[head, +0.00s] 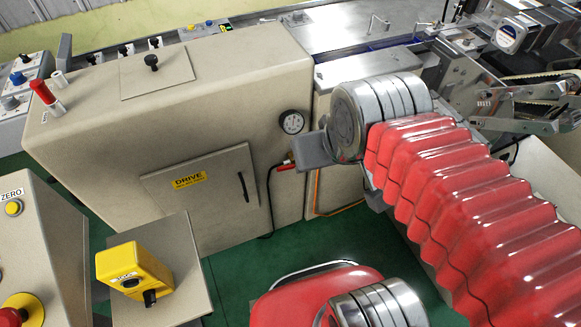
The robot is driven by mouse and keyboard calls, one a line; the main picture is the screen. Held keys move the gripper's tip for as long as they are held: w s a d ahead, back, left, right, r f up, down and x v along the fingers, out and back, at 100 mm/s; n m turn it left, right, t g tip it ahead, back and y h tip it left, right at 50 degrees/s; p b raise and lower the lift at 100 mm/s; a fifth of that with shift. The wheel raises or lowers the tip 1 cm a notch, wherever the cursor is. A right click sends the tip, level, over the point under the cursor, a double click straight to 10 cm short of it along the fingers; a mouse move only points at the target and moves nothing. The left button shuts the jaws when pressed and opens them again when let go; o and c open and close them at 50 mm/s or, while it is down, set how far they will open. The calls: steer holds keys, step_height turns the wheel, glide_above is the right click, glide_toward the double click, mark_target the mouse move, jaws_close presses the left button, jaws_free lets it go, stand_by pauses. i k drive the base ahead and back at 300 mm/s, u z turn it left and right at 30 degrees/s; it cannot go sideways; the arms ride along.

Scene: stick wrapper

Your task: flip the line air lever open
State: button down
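A small red lever-like part (280,164) shows below the round pressure gauge (292,122) on the beige machine's right end, with a black hose hanging under it. It looks like the line air lever, but it is too small to tell its position. My arm, with red bellows and metal rings, reaches in from the right. At its end a grey block, seemingly part of my gripper (313,150), appears just right of the red part in the picture. I cannot tell whether they touch. The fingers are not clearly visible.
The beige cabinet (100,140) has a DRIVE door (200,188) with a black handle. A yellow switch box (133,270) stands on a post in front. A red-capped part (42,92) stands on the cabinet's left top. Green floor (235,275) shows between them.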

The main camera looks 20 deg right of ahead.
mark_target(282, 168)
steer(key=z, duration=0.05)
steer(key=k, duration=0.35)
steer(key=u, duration=0.8)
steer(key=i, duration=0.65)
steer(key=u, duration=0.05)
